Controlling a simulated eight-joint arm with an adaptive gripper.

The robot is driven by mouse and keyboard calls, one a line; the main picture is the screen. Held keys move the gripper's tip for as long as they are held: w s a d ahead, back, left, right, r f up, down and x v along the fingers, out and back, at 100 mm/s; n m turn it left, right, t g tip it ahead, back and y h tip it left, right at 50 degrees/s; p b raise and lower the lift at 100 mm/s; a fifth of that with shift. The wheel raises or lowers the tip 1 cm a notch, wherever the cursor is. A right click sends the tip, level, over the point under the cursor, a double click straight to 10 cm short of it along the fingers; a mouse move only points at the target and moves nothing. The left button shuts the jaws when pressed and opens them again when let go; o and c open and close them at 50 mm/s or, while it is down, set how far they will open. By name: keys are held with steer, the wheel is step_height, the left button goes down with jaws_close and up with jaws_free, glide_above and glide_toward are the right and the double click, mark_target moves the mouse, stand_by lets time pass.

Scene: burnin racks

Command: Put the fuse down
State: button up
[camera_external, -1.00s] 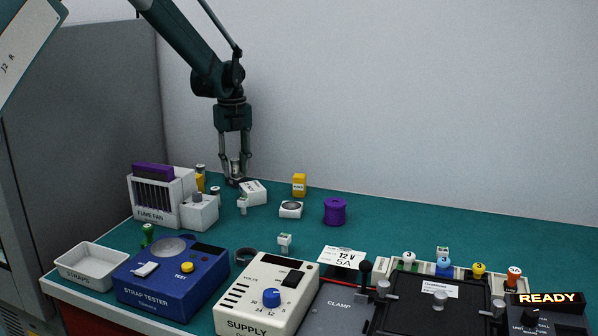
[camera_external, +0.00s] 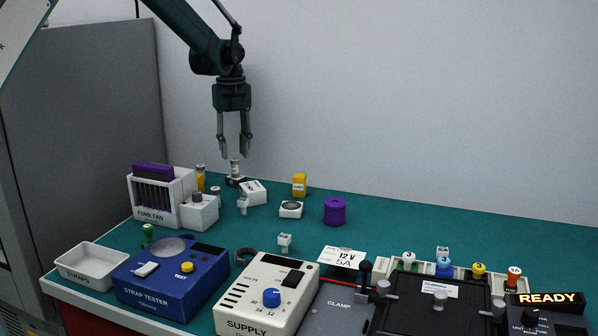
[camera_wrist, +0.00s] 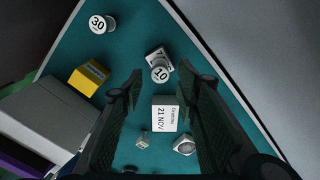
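In the wrist view I see a white-capped cylinder marked 10 (camera_wrist: 160,72), which appears to be this fuse, beside or over a white label. My gripper (camera_external: 233,152) is open and empty, with its fingertips just above the fuse. In the wrist view the two fingers stand wide apart, with nothing between them.
A cylinder marked 30 (camera_wrist: 102,23) and a yellow box (camera_wrist: 88,78) are near.

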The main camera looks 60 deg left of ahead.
mark_target(235, 160)
steer(key=shift+r, duration=3.05)
steer(key=shift+d, duration=0.1)
